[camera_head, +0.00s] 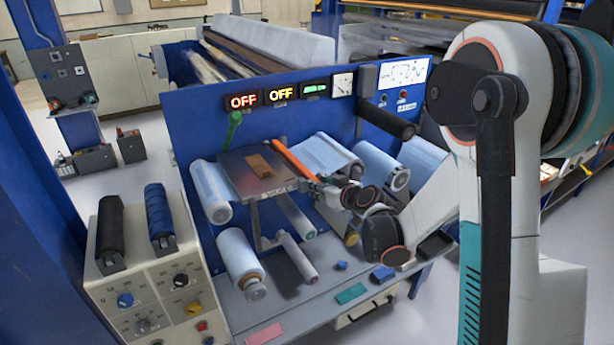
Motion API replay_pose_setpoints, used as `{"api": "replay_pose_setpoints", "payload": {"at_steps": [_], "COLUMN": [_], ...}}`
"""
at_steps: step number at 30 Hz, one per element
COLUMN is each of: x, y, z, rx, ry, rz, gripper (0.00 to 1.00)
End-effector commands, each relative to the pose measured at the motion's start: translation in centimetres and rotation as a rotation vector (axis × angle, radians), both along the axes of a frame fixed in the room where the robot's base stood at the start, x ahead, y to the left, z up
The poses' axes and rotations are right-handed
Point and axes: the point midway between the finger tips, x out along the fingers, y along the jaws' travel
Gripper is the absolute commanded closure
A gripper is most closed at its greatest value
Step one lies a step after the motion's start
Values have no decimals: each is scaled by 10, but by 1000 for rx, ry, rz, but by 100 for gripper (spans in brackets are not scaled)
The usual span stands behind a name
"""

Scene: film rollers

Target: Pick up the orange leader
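A long bright orange strip (291,158), which looks like the orange leader, slants along the right edge of a grey metal plate (236,184). Its lower right end meets the tip of my gripper (318,186). My arm reaches in from the right, and the gripper is small and dark here. I cannot tell whether its fingers are open or shut, or whether they touch the strip. A smaller brown-orange piece (259,165) lies flat on the plate.
White film rollers (212,192) stick out of a blue panel (190,120) around the plate. A green handle (234,128) stands at the plate's back left. A control box (150,290) is at lower left. A grey shelf (300,312) with small coloured blocks lies below.

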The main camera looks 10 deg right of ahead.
Motion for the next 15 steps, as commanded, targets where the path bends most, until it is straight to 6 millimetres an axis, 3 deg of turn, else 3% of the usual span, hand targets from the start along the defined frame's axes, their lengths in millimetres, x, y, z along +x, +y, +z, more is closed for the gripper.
{"api": "replay_pose_setpoints", "payload": {"at_steps": [1,3,15], "x": [0,0,0], "y": [0,0,0], "z": [0,0,3], "rx": [0,0,0], "ry": [0,0,0], "rz": [0,0,0], "gripper": [89,100,100]}}
